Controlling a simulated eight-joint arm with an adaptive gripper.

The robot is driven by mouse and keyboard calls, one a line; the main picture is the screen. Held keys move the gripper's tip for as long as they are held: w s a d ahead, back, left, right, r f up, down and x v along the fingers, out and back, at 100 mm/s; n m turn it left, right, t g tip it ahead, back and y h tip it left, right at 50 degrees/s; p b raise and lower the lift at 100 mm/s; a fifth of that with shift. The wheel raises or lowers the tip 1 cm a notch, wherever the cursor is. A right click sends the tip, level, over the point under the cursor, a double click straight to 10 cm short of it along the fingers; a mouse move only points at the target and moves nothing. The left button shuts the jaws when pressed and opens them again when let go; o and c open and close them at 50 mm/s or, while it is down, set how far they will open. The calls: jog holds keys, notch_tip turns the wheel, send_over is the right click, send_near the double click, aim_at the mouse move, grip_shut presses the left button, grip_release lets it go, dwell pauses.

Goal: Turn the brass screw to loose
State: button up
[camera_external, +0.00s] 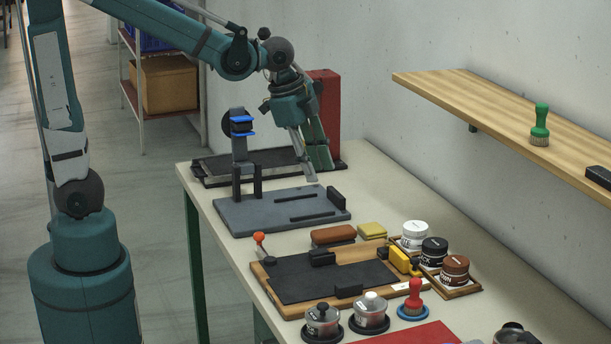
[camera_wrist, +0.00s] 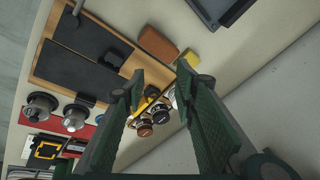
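I cannot make out a brass screw for certain in either view. A yellow clamp-like piece (camera_external: 401,261) sits at the right edge of a wooden board with a dark mat (camera_external: 325,281). It is partly hidden behind my fingers in the wrist view (camera_wrist: 152,91), and the board (camera_wrist: 75,58) shows at upper left there. My gripper (camera_external: 318,174) is empty, pointing down above the far side of the table near the grey plate (camera_external: 250,214). In the wrist view its two green fingers (camera_wrist: 160,76) are apart with nothing held between them.
A brown block (camera_external: 333,235) and a yellow sponge (camera_external: 372,230) lie behind the board. Jars (camera_external: 434,252) stand in a tray at its right. A red-handled brush (camera_external: 413,298) and metal pots (camera_external: 322,318) stand in front. A wooden shelf (camera_external: 480,100) overhangs at right.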

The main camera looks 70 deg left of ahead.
jog(key=w+d+f+m+g+p, duration=0.2)
jog(key=w+d+m+p, duration=0.4)
jog(key=w, duration=0.3)
jog(key=m+g+p, duration=0.2)
jog(key=m+p, duration=0.2)
jog(key=p, duration=0.2)
send_over(389, 243)
jog(key=shift+y, duration=0.3)
notch_tip(389, 243, down, 6)
jog(key=shift+a+f, duration=0.1)
jog(key=shift+f, duration=3.8)
jog(key=c, duration=0.9)
